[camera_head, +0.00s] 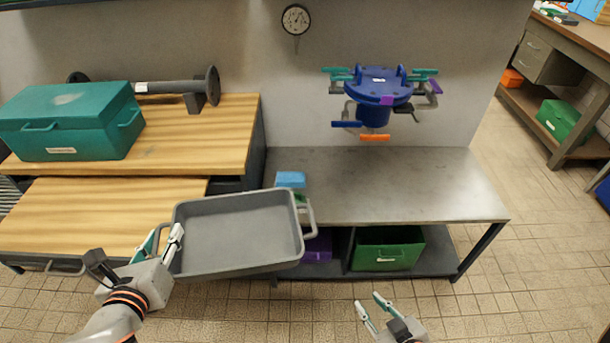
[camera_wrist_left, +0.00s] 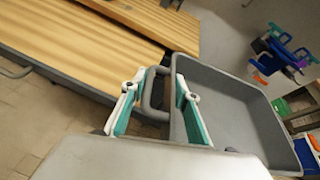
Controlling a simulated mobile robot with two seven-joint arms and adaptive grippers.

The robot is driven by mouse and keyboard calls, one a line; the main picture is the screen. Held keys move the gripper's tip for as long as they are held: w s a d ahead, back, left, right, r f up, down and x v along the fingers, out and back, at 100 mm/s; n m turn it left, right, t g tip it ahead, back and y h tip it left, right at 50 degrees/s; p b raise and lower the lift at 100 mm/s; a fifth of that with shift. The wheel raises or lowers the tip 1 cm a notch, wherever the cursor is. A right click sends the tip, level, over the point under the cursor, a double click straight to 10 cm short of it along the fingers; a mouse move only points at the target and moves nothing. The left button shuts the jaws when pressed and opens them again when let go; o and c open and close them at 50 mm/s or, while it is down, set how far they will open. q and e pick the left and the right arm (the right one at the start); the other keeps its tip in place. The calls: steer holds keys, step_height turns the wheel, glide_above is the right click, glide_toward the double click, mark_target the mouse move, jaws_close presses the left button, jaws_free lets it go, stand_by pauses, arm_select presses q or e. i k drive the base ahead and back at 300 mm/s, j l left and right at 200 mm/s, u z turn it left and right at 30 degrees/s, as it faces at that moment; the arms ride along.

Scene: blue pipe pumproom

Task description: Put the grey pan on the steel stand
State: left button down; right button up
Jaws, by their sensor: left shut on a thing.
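The grey pan (camera_head: 237,235) is a shallow rectangular tray with a loop handle at each short end. My left gripper (camera_head: 163,240) is shut on its left handle, and the pan hangs in the air, slightly tilted in the picture. In the left wrist view the pan handle (camera_wrist_left: 152,92) lies between the fingers of the left gripper (camera_wrist_left: 157,100). The steel stand (camera_head: 410,185) has a bare metal top and a lower shelf; the pan's right end overlaps its left front corner in the picture. My right gripper (camera_head: 375,309) is open and empty, in front of the stand.
A blue sponge-like block (camera_head: 290,180) and a green item sit at the stand's left end, partly behind the pan. A green bin (camera_head: 388,250) and a purple bin (camera_head: 318,247) are on the lower shelf. A wooden workbench (camera_head: 200,140) with a teal toolbox (camera_head: 72,120) stands left.

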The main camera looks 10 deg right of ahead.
mark_target(360, 182)
steer(key=l+u, duration=0.2)
steer(key=l, duration=0.6)
steer(key=k+l+u, duration=0.1)
steer(key=l+u, duration=0.15)
steer(key=l, duration=1.2)
steer(key=k+l, duration=0.15)
steer(key=l, duration=1.1)
steer(key=k+l, duration=0.15)
steer(key=l, duration=0.45)
steer(key=l+u, duration=0.1)
steer(key=l, duration=0.55)
steer(key=i, duration=0.4)
